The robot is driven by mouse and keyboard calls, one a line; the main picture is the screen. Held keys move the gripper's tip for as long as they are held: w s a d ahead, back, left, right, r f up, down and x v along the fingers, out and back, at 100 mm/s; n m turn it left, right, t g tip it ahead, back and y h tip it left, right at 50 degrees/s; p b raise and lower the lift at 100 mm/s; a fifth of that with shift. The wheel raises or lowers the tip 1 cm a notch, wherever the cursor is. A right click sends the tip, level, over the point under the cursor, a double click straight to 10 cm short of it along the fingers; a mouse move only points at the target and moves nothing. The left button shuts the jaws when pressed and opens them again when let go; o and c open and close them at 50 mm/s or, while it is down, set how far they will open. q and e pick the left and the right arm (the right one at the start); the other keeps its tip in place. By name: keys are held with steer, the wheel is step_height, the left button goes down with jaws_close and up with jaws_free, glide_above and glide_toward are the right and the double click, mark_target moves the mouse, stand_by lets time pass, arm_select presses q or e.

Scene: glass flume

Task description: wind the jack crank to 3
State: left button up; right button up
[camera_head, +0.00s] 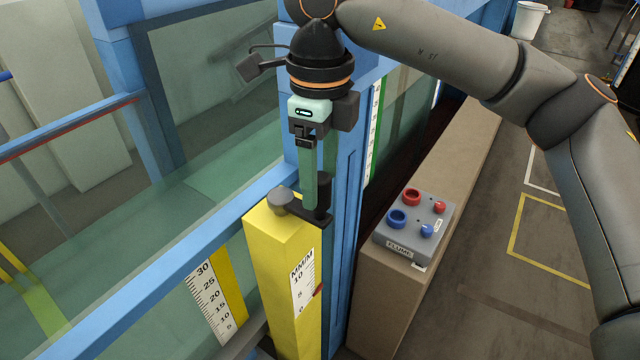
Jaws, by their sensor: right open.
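The yellow jack housing (270,262) stands in front of a blue flume post. Its white scale (303,283) is marked MM/M with 10, 5 and 0, and a small red pointer (318,290) sits at its right edge, low on the scale; I cannot read the exact value. The dark jack crank (303,211) lies across the top, with a grey round hub at left and an upright black handle (324,193) at right. My right gripper (318,198) points down, open, with its teal fingers at the handle. Contact is unclear. My left gripper is out of view.
A grey control box (412,232) labelled FLUME, with red and blue knobs, sits on a brown plinth (385,290) to the right. Glass walls and blue rails (150,285) fill the left. The floor at right is open, and a white bucket (529,19) stands far back.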

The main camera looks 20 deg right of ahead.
steer(key=shift+f, duration=1.15)
jaws_close()
stand_by(0.6)
